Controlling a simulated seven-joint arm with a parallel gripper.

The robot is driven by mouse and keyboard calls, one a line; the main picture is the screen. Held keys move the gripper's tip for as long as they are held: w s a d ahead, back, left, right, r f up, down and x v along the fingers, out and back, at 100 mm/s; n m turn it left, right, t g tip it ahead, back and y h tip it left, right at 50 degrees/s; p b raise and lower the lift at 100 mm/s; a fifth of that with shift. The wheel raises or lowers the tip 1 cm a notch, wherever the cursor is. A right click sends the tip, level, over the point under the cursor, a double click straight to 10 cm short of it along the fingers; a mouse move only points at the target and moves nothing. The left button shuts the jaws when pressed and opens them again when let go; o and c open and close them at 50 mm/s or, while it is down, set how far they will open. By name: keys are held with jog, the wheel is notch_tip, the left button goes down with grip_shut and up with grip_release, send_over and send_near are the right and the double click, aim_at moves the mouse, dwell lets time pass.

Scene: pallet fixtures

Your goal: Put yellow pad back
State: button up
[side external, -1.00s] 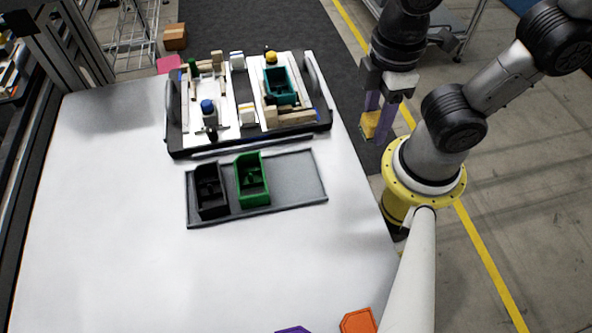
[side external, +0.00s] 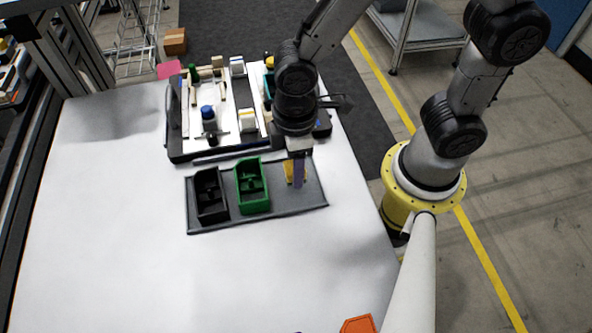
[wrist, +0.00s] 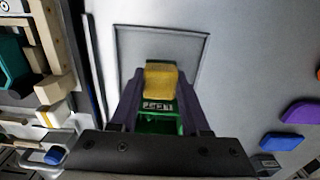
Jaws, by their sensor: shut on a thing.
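My gripper (side external: 296,176) is shut on the yellow pad (side external: 288,171), with its purple fingers pointing down over the right part of the grey tray (side external: 310,195). In the wrist view the yellow pad (wrist: 160,80) sits between the two fingertips of my gripper (wrist: 157,100), above bare tray floor (wrist: 190,45). I cannot tell whether the pad touches the tray. A green bin (side external: 252,186) stands on the tray left of the pad, and a black bin (side external: 208,195) stands at its left end. The green bin (wrist: 150,126) is partly hidden behind the pad in the wrist view.
A dark-framed pallet (side external: 225,150) with several fixtures and a blue-topped part (side external: 208,116) lies behind the tray. My arm hides its right side. A teal bin (wrist: 12,60) shows there in the wrist view. Orange (side external: 357,325) and purple (wrist: 305,112) pieces lie away from the tray.

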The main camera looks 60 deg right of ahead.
jog(key=shift+f, duration=1.15)
jog(key=shift+f, duration=0.15)
jog(key=o, duration=1.2)
notch_tip(320, 180, up, 12)
jog(key=shift+d+r, duration=0.1)
jog(key=shift+r, duration=0.1)
jog(key=s+d+r+m+t, duration=0.1)
jog(key=d+r+m+t, duration=0.1)
jog(key=d, duration=0.3)
jog(key=s+d+r+m+t, duration=0.1)
jog(key=s+d+r+m, duration=0.1)
jog(key=d+m, duration=0.2)
jog(key=s+d+r+m+t, duration=0.2)
jog(key=d+r+m, duration=0.1)
jog(key=d, duration=0.3)
jog(key=shift+d+t, duration=0.15)
jog(key=shift+t, duration=0.15)
